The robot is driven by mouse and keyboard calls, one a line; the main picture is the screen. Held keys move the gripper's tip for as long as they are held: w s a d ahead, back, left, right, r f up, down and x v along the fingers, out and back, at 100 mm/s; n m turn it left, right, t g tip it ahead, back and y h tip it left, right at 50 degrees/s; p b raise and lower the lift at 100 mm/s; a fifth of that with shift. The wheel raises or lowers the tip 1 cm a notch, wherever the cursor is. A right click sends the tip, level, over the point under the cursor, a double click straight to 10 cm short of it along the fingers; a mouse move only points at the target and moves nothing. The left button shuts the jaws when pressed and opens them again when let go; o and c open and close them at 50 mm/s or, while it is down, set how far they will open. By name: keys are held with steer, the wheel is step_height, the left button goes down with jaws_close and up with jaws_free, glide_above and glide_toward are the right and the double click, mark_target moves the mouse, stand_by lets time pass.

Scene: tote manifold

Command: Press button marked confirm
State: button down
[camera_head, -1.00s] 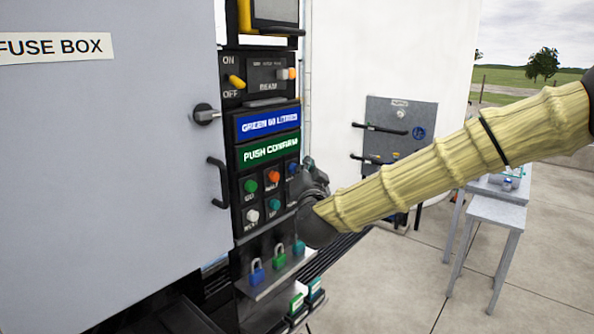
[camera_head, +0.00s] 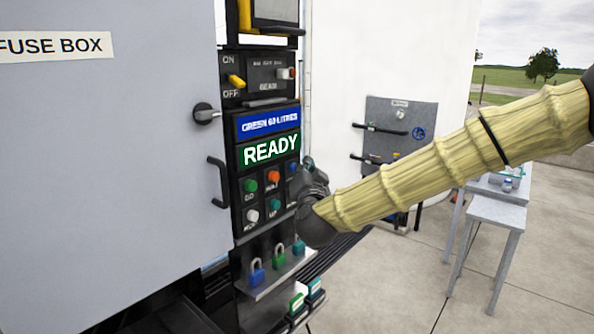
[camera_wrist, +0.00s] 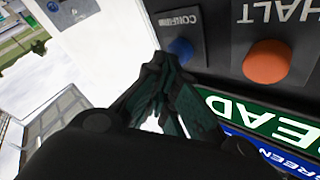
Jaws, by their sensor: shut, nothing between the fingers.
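The confirm button (camera_wrist: 180,50) is a blue round button. Its label, upside down in the wrist view, reads roughly CONFIRM. In the head view the blue button (camera_head: 292,168) shows partly at the right edge of the button panel, beside my gripper (camera_head: 309,172). In the wrist view my gripper (camera_wrist: 163,62) is shut and empty, its fingertips at the lower edge of the blue button. I cannot tell whether they touch it. The green display (camera_head: 270,149) above the buttons reads READY.
The orange HALT button (camera_wrist: 267,62) is close beside the confirm button. Green, white and teal buttons share the panel. A blue display (camera_head: 268,122) reads GREEN 60 LITRES. A door handle (camera_head: 217,182) sticks out on the left.

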steer(key=shift+s+d, duration=0.5)
steer(key=shift+d, duration=0.15)
steer(key=s+d, duration=0.1)
steer(key=d, duration=0.1)
steer(key=s+d+b, duration=0.1)
steer(key=s+d, duration=0.1)
stand_by(0.6)
stand_by(0.4)
